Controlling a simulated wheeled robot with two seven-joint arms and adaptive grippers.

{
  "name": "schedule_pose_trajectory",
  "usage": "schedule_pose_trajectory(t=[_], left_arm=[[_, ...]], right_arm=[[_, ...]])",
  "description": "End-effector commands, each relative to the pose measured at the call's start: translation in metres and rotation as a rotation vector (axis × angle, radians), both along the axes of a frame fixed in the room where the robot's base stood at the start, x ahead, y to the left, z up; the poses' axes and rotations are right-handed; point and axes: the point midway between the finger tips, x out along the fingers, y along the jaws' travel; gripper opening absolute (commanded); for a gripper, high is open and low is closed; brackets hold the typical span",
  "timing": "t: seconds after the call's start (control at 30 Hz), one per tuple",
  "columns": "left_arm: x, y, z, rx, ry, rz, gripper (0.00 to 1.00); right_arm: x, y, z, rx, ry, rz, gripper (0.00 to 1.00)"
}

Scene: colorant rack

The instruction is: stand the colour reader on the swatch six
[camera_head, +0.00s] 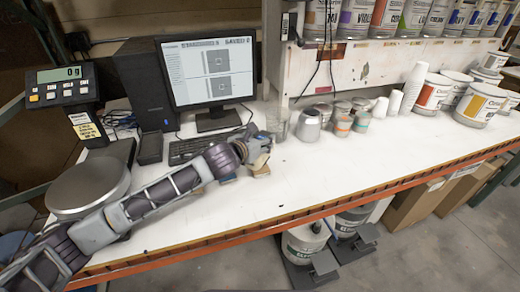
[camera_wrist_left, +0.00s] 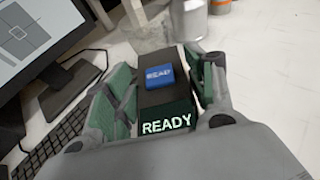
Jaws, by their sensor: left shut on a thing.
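The colour reader (camera_wrist_left: 160,95) is a dark box with a blue READ button and a display reading READY. My left gripper (camera_head: 258,156) is shut on it, with one green-padded finger on each side in the left wrist view (camera_wrist_left: 165,90). In the head view the gripper is over the white bench, just right of the keyboard, and mostly hides the reader. I cannot make out a swatch marked six in either view. My right gripper is not in view.
A monitor (camera_head: 208,72) and keyboard (camera_head: 195,148) are left of the gripper. A grey metal pot (camera_head: 308,125) and several small cans stand to its right. A round scale pan (camera_head: 88,185) is at the left. The bench's front right (camera_head: 340,175) is clear.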

Motion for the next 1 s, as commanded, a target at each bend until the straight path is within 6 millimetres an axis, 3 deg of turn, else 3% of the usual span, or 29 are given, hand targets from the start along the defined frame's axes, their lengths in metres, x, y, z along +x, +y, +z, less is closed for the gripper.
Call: schedule_pose_trajectory(t=[0.27,0.7,1.0], left_arm=[[0.0,0.0,0.002,-0.002,-0.003,-0.001,0.09],[0.0,-0.001,-0.031,-0.002,-0.001,-0.001,0.09],[0.0,0.0,-0.035,-0.002,-0.005,-0.001,0.09]], right_arm=[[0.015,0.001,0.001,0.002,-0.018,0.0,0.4],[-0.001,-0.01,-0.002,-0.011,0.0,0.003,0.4],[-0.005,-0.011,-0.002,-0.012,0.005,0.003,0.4]])
